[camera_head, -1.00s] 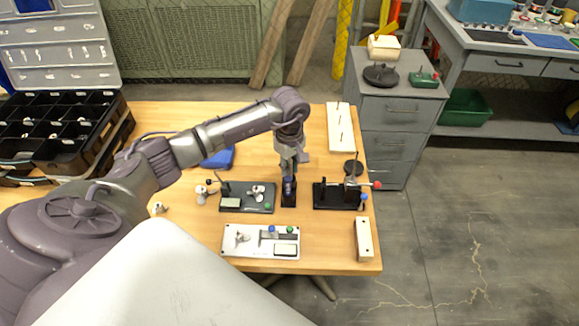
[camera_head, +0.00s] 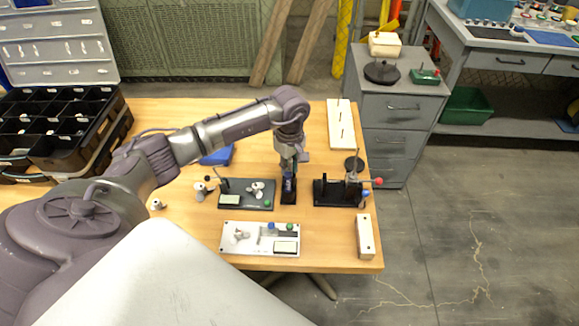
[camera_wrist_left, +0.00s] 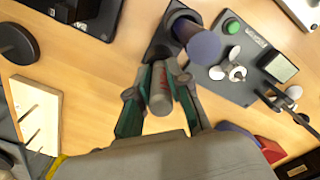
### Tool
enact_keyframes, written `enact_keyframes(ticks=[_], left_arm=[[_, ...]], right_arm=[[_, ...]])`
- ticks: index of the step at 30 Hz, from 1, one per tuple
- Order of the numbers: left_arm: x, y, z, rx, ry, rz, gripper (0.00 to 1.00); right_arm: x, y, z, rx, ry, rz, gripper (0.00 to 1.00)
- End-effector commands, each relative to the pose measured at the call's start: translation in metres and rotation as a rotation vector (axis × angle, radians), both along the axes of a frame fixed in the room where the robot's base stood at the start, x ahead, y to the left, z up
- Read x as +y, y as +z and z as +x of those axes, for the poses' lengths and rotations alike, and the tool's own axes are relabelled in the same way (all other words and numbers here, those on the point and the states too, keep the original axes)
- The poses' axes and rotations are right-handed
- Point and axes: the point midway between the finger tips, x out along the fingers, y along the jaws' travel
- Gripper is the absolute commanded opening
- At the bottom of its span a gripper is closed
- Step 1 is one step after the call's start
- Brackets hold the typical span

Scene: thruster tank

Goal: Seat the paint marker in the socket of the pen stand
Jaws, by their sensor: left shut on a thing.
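The paint marker (camera_wrist_left: 160,92), a pale grey cylinder with red lettering, is between the fingers of my left gripper (camera_wrist_left: 164,72) in the left wrist view. The gripper is shut on it, with one round end facing the wrist camera. The black pen stand (camera_head: 289,198) is on the table directly below the gripper in the head view. Its dark base also shows in the wrist view (camera_wrist_left: 160,45). A dark blue cylinder (camera_wrist_left: 203,45) rises from the stand beside the marker. The marker's lower end and the socket are hidden, so I cannot tell whether they touch. My right gripper is not in view.
A dark fixture plate (camera_head: 233,206) with a white propeller is close left of the stand. A black fixture (camera_head: 330,197) with a red knob is close right. A pale panel (camera_head: 258,249) is nearer the front. Bare wood (camera_head: 325,225) lies front right.

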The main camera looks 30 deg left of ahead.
Motion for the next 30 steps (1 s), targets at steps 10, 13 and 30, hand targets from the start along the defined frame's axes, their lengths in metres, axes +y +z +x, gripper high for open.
enact_keyframes(ticks=[10, 13, 30], left_arm=[[0.000, -0.001, 0.000, -0.001, 0.000, 0.001, 0.19], [0.000, -0.001, 0.000, -0.001, 0.000, 0.001, 0.36], [0.001, 0.023, 0.001, -0.004, -0.001, 0.001, 0.47]], right_arm=[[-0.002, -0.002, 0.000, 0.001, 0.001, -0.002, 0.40], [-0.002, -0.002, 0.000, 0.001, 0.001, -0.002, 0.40], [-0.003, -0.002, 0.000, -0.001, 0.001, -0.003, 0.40]])
